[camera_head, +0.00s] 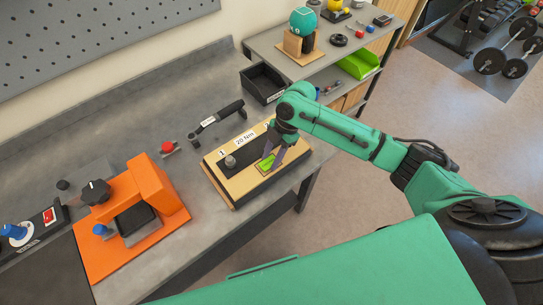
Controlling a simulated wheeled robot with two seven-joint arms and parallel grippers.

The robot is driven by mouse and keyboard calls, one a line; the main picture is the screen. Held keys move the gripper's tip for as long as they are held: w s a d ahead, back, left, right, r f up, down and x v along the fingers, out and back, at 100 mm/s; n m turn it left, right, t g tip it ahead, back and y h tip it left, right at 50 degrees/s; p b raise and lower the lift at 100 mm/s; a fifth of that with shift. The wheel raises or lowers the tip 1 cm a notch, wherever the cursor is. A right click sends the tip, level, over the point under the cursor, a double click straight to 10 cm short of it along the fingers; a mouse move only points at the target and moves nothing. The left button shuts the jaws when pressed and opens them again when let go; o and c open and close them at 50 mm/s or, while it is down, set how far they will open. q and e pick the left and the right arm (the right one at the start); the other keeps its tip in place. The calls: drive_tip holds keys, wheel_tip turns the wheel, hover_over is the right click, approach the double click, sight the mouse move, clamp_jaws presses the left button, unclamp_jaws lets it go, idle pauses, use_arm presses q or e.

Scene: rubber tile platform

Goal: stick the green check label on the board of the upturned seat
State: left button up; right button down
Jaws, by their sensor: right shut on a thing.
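The board of the upturned seat (212,166) lies on the grey bench, a light wooden slab with a dark panel, a metal bolt and printed labels "1" and "20 Nm". My right gripper (267,161) reaches down over the right half of the board, fingers pointing at its surface. It is shut on the green check label (266,165), which shows as a small green patch at the fingertips, at or just above a tan patch on the board. I cannot tell whether the label touches the board; the fingers hide part of it. My left gripper is not in view.
A torque wrench (216,121) and a black bin (262,83) lie behind the board. A red button (168,147) and an orange fixture (160,193) stand to the left. The bench's front edge runs close to the board. A shelf (345,52) stands at the back right.

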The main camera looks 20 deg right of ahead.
drive_tip(key=shift+c, duration=1.9)
unclamp_jaws()
drive_tip(key=shift+s, duration=0.15)
drive_tip(key=shift+r, duration=0.2)
drive_tip(key=b+v, duration=0.3)
drive_tip(key=v, duration=1.1)
drive_tip(key=shift+d, duration=0.2)
